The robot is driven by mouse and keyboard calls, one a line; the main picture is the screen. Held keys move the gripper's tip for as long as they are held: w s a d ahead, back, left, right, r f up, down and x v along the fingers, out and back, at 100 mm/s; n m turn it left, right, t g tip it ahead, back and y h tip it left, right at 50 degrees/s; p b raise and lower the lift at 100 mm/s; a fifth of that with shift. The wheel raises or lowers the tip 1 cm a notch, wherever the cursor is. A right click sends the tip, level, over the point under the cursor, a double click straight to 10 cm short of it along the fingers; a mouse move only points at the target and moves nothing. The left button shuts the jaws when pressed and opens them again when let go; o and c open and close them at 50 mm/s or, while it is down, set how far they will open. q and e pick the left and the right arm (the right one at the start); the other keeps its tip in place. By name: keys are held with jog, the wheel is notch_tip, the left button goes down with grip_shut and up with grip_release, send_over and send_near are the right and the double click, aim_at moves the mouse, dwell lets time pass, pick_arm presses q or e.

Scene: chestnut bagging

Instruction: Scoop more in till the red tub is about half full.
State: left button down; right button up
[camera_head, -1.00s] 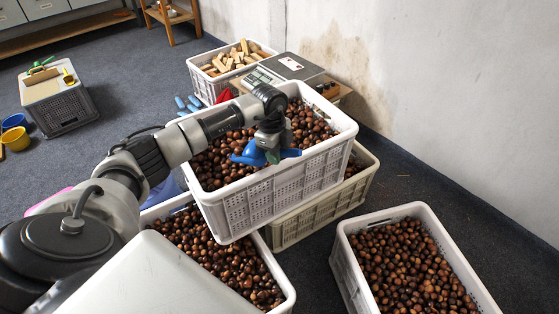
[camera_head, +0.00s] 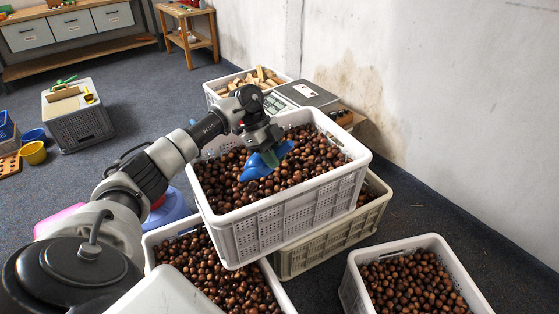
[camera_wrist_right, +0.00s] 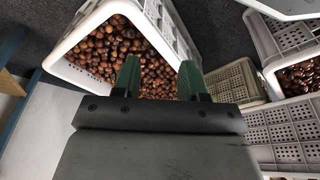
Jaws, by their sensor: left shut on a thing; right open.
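My left gripper (camera_head: 274,150) is shut on a blue scoop (camera_head: 256,168). The scoop is at the chestnuts (camera_head: 318,160) in the raised white crate (camera_head: 290,215); I cannot tell how deep it sits or whether it is loaded. In the right wrist view, my right gripper (camera_wrist_right: 158,68) is open, its green fingers apart with nothing between them, in front of a white crate (camera_wrist_right: 78,77) of chestnuts. I cannot make out the red tub; only a small red patch (camera_head: 157,202) shows beside my left arm, against a blue object (camera_head: 174,209).
The raised crate rests on a beige crate (camera_head: 325,244) and overlaps a white chestnut crate (camera_head: 160,233) at front left. Another (camera_head: 405,252) stands at right. A scale (camera_head: 299,94) and a crate of wooden blocks (camera_head: 222,87) are behind.

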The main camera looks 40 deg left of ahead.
pick_arm(q)
jog(key=shift+a+r+h+p, duration=0.35)
jog(key=shift+a+r+h, duration=0.45)
jog(key=shift+a, duration=0.25)
jog(key=shift+a+r+h, duration=0.15)
jog(key=shift+a+h, duration=0.15)
jog(key=shift+s+a+r+h, duration=0.1)
jog(key=shift+a+r+h, duration=0.25)
jog(key=shift+a+h, duration=0.25)
pick_arm(e)
jog(key=shift+s+f, duration=0.25)
jog(key=shift+f, duration=0.7)
jog(key=shift+s+f, duration=0.25)
jog(key=shift+f, duration=0.65)
jog(key=shift+r, duration=0.1)
